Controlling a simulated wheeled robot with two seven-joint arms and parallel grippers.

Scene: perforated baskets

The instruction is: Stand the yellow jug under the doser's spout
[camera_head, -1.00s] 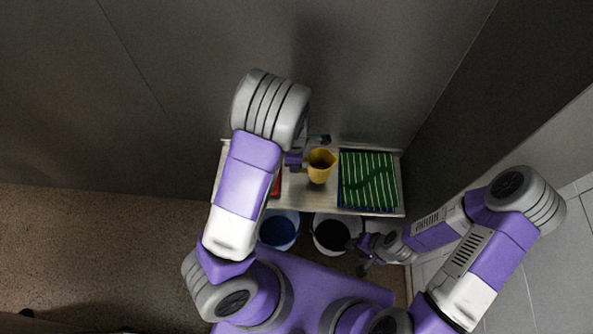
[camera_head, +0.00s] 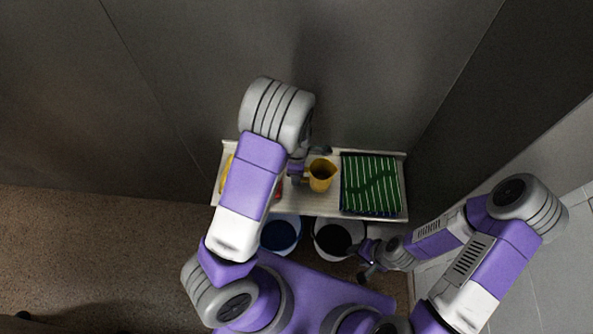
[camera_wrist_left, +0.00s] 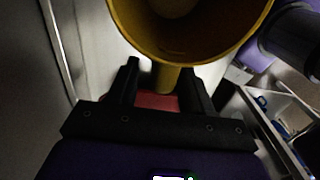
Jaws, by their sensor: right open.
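The yellow jug (camera_head: 321,178) stands upright, as far as I can tell, on the pale shelf (camera_head: 313,205), left of the green striped basket. Its wide rim (camera_wrist_left: 190,55) fills the top of the left wrist view. My left gripper (camera_wrist_left: 164,80) is at the jug's handle (camera_wrist_left: 166,78), which shows between its two fingers; a gap shows beside the left finger, so it looks open. My left arm hides much of the shelf's left part. My right gripper (camera_head: 367,262) is open and empty, low by the dark bin. I cannot make out the doser or its spout clearly.
The green striped basket (camera_head: 370,184) takes up the shelf's right end. A blue-lined bin (camera_head: 281,234) and a dark-lined bin (camera_head: 333,238) stand in front of the shelf. A red thing (camera_wrist_left: 155,101) lies below the left gripper. A yellow thing (camera_head: 226,172) shows at the shelf's left end.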

